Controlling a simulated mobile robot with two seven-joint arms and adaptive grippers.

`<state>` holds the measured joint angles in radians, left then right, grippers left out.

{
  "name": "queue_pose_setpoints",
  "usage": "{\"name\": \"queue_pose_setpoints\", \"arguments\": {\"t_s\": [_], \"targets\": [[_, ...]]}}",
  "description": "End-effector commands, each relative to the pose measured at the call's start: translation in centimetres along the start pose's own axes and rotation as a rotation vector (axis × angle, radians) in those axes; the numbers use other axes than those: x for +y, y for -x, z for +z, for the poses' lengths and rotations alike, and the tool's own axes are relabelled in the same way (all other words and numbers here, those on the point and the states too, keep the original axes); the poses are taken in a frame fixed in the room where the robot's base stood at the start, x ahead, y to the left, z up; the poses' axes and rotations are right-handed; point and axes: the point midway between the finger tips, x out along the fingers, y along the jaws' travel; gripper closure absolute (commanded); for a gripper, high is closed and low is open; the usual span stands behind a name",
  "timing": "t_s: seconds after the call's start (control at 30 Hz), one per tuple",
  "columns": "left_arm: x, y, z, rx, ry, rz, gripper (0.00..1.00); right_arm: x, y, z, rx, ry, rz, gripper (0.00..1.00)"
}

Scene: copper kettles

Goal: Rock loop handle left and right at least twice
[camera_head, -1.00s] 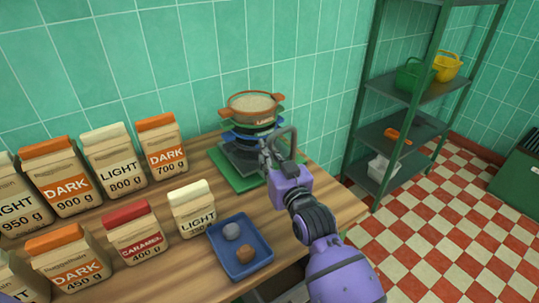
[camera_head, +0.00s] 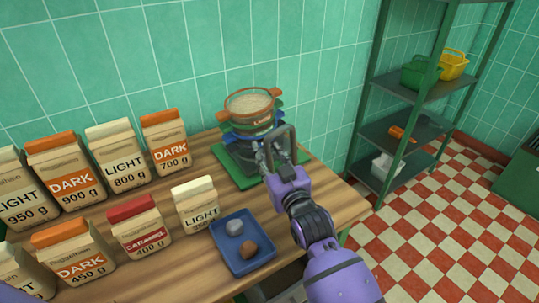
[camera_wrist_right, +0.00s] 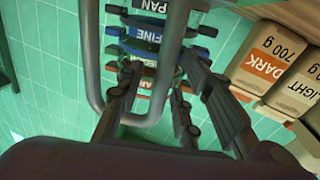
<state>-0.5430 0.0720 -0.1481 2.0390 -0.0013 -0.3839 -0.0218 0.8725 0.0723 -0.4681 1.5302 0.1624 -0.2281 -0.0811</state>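The stack of sieves (camera_head: 246,126), with an orange-rimmed, grain-filled sieve (camera_head: 249,105) on top, stands on a green mat (camera_head: 234,180) and leans left. The grey loop handle (camera_head: 294,144) rises at its front right. In the wrist view the loop (camera_wrist_right: 94,65) is large and close, with the PAN, FINE and lower labels behind it. My right gripper (camera_head: 271,158) is at the loop; in the wrist view its fingers (camera_wrist_right: 155,85) are apart, with one side bar of the loop between them. Whether a finger touches that bar I cannot tell. My left gripper is out of view.
A blue tray (camera_head: 268,263) with two small lumps lies left of my right arm. Several paper bags, such as the red-topped caramel one (camera_head: 138,230), cover the left of the counter. A green shelf rack (camera_head: 400,92) stands right, beyond the counter's edge.

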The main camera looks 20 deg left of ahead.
Motion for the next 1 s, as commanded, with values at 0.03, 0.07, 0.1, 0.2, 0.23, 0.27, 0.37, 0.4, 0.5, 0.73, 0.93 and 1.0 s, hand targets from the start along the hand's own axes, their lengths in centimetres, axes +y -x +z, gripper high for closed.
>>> {"name": "queue_pose_setpoints", "arguments": {"t_s": [0.03, 0.07, 0.1, 0.2, 0.23, 0.27, 0.37, 0.4, 0.5, 0.73, 0.93, 1.0], "targets": [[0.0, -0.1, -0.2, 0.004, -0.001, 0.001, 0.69, 0.0, 0.0, 0.0, 0.000, 0.000, 0.000, 0.68], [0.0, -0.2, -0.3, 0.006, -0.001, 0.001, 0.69, 0.0, 0.1, 0.0, 0.000, 0.000, 0.000, 0.68], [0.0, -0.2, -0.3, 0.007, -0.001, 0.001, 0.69, 0.0, 0.2, 0.0, 0.000, 0.000, 0.000, 0.68], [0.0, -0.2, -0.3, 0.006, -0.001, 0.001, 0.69, 0.1, 1.2, 0.0, 0.001, 0.000, 0.001, 0.68], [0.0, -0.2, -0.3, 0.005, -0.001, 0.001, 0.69, 0.1, 1.7, 0.1, 0.000, 0.000, 0.001, 0.68], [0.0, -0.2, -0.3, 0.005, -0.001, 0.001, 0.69, 0.1, 2.2, 0.1, 0.000, 0.001, 0.001, 0.68], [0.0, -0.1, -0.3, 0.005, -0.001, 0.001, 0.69, 0.1, 4.3, 0.1, -0.001, 0.001, 0.001, 0.68], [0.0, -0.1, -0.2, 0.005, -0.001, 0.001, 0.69, 0.0, 5.2, 0.1, -0.001, 0.001, 0.001, 0.68], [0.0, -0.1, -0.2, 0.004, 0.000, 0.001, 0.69, 0.0, 7.4, 0.1, -0.002, 0.001, 0.000, 0.68], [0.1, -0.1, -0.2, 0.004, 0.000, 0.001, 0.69, 0.0, 11.0, 0.0, -0.001, 0.000, 0.000, 0.68], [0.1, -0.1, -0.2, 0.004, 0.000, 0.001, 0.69, 0.0, 12.0, 0.0, 0.001, 0.000, 0.000, 0.68], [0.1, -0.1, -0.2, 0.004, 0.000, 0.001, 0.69, 0.0, 12.1, 0.0, 0.000, 0.000, 0.000, 0.68]]}}
